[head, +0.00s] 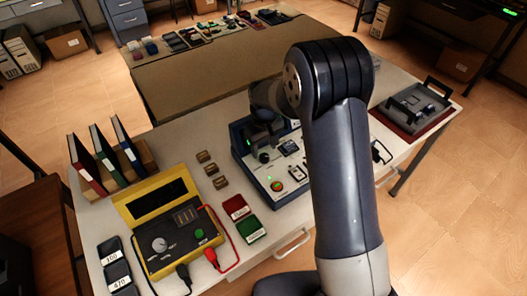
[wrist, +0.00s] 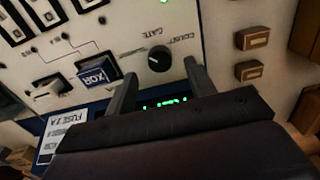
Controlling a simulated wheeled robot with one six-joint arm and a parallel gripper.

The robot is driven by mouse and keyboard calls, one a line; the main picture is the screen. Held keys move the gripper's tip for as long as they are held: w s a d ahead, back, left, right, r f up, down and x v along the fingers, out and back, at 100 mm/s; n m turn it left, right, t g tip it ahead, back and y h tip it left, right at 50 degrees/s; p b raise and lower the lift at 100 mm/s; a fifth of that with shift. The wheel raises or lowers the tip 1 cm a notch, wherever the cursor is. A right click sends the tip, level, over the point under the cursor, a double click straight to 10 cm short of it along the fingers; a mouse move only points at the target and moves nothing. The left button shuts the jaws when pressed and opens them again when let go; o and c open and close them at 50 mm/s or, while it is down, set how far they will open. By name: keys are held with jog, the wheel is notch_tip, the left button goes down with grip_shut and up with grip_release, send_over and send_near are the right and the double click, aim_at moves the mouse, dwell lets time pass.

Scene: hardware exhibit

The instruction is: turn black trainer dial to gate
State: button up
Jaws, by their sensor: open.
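The black trainer dial (wrist: 159,58) is on the white panel in the wrist view, with the printed words GATE and COUNT beside it. Its pointer direction is too small to read surely. My gripper (wrist: 160,70) is open, its two dark fingers apart on either side of the dial, with no clear contact visible. In the head view the trainer (head: 277,188) is a blue-edged box with a pale panel, partly hidden by my arm. My gripper (head: 262,140) is over its far left part. Green lit digits (wrist: 165,102) show between the fingers.
An XOR block (wrist: 97,73) is plugged into the panel left of the dial. Small brown blocks (wrist: 252,38) lie right of the trainer there. In the head view, a yellow meter case (head: 163,197), red box (head: 235,207) and green box (head: 250,229) stand to the left.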

aim_at(264, 156)
jog(key=shift+f, duration=1.75)
jog(key=shift+c, duration=0.5)
jog(key=c, duration=0.9)
jog(key=shift+o, duration=0.2)
jog(key=m+b, duration=0.2)
jog(key=m, duration=0.1)
jog(key=shift+f, duration=0.1)
jog(key=m+b, duration=0.2)
jog(key=m, duration=0.3)
jog(key=shift+m, duration=0.4)
